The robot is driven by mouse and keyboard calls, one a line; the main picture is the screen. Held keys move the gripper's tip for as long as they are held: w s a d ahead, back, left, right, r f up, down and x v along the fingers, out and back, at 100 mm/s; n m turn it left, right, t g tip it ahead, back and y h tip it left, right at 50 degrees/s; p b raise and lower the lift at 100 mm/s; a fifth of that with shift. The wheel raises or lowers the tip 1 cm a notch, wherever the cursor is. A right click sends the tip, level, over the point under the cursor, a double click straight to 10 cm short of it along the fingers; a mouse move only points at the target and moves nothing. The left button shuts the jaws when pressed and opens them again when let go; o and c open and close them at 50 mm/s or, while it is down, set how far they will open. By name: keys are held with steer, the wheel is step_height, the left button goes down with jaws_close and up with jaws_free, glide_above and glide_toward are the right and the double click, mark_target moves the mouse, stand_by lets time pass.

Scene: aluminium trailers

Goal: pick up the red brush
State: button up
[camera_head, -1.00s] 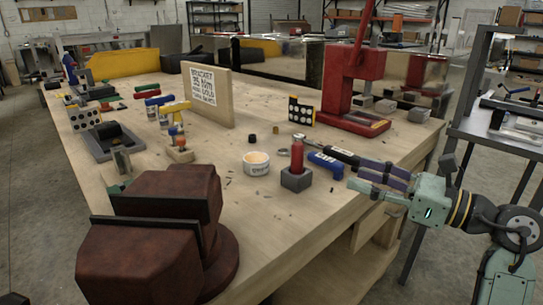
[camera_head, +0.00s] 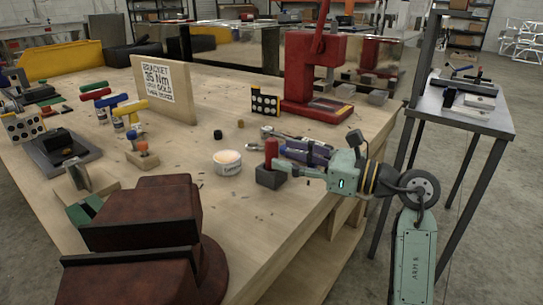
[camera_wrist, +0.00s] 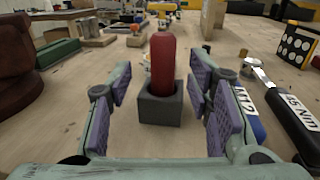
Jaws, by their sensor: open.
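The red brush (camera_head: 271,150) shows as an upright red rounded handle standing in a grey square block (camera_head: 269,178) on the workbench. In the wrist view the red brush (camera_wrist: 163,60) rises from the grey block (camera_wrist: 160,106), centred between my fingers. Its lower end is hidden inside the block. My gripper (camera_head: 287,162) reaches in from the right, low over the bench, with its fingertips at the block. In the wrist view my gripper (camera_wrist: 158,88) is open, with purple pads on both sides of the brush and block, and a gap on each side.
A blue-handled tool marked M12 (camera_wrist: 247,110) and a torque wrench (camera_wrist: 290,108) lie close on the right. A white tub (camera_head: 227,163) stands left of the block. A dark red vise (camera_head: 140,240) fills the near left. A red press (camera_head: 315,80) stands behind.

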mark_target(275, 153)
steer(key=p+x, duration=0.1)
steer(key=x, duration=0.3)
steer(key=shift+w+d+p, duration=0.1)
steer(key=shift+p, duration=0.25)
steer(key=shift+w+a+f, duration=0.1)
steer(key=shift+w+a, duration=0.1)
steer(key=shift+a, duration=0.2)
steer(key=shift+c, duration=0.2)
steer(key=c, duration=1)
step_height(275, 153, up, 10)
steer(key=shift+r+b, duration=0.1)
steer(key=shift+b, duration=0.65)
